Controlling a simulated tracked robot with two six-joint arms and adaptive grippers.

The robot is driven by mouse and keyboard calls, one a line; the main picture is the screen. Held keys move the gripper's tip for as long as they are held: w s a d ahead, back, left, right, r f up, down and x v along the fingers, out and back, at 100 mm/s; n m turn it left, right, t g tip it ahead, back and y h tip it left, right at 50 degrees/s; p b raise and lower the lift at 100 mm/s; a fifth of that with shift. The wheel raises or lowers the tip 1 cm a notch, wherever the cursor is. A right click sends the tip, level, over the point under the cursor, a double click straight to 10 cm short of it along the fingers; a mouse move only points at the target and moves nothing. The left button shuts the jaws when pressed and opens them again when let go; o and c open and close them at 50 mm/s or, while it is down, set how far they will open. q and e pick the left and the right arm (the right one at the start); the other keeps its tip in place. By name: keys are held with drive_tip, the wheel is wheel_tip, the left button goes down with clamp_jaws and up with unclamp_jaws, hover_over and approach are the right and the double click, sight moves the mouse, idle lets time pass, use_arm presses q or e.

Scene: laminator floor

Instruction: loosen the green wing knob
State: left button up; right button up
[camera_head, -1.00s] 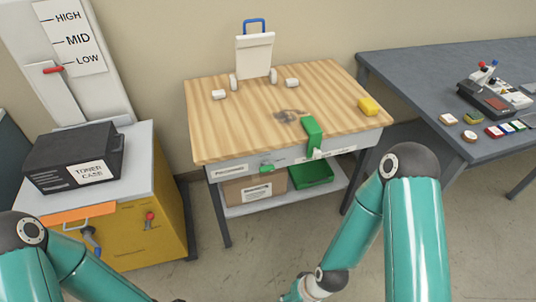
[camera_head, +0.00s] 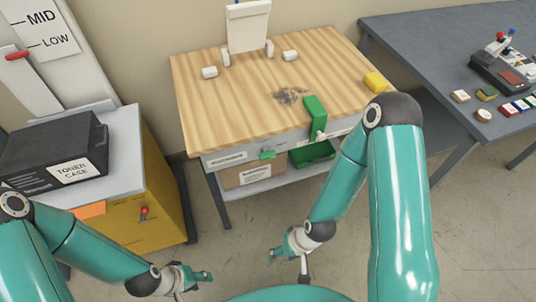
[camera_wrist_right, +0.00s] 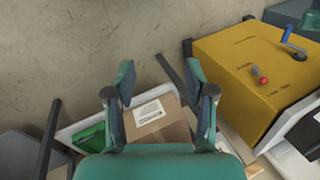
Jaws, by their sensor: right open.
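A small green knob (camera_head: 267,154) sits on the front edge of the wooden-topped table, beside a white label; it looks like the wing knob, but its shape is too small to make out. A larger green block (camera_head: 315,115) stands at the table's front edge to its right. My right gripper (camera_head: 287,268) is open and empty, in front of and below the table edge, apart from the knob. Its two fingers (camera_wrist_right: 160,92) show spread in the right wrist view, where I cannot make out the knob. My left gripper (camera_head: 197,284) is low at the bottom of the head view, its jaws unclear.
A cardboard box (camera_head: 254,174) and green bin (camera_head: 312,153) sit on the shelf under the table. A yellow cabinet (camera_head: 150,215) with a black toner case (camera_head: 55,150) on top stands left. A grey table (camera_head: 420,50) stands right. Floor before the table is clear.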

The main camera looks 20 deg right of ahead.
drive_tip(key=o, duration=0.5)
drive_tip(key=w+f+b, duration=0.2)
drive_tip(key=shift+d+t+b, duration=0.2)
drive_tip(key=shift+t+b, duration=0.15)
drive_tip(key=shift+t, duration=0.05)
drive_tip(key=shift+o, duration=0.3)
drive_tip(key=w+d+f+t+b, duration=0.1)
drive_tip(key=w+f+t+b, duration=0.1)
drive_tip(key=w+b, duration=0.4)
drive_tip(key=f+b, duration=0.1)
drive_tip(key=b, duration=0.2)
drive_tip(key=shift+w+f+n+t+h, duration=0.25)
drive_tip(key=shift+f+n+t+h, duration=0.05)
drive_tip(key=shift+n+t+h, duration=0.1)
drive_tip(key=n+t+h+b, duration=0.25)
drive_tip(key=t+b, duration=1.15)
drive_tip(key=b, duration=1.3)
approach(269, 158)
drive_tip(key=shift+m, duration=0.45)
drive_tip(key=w, duration=0.5)
drive_tip(key=w+b, duration=0.1)
drive_tip(key=w, duration=0.5)
drive_tip(key=shift+w+a+r, duration=0.15)
drive_tip(key=shift+a+r, duration=0.05)
drive_tip(key=shift+a, duration=0.05)
drive_tip(key=c, duration=1.2)
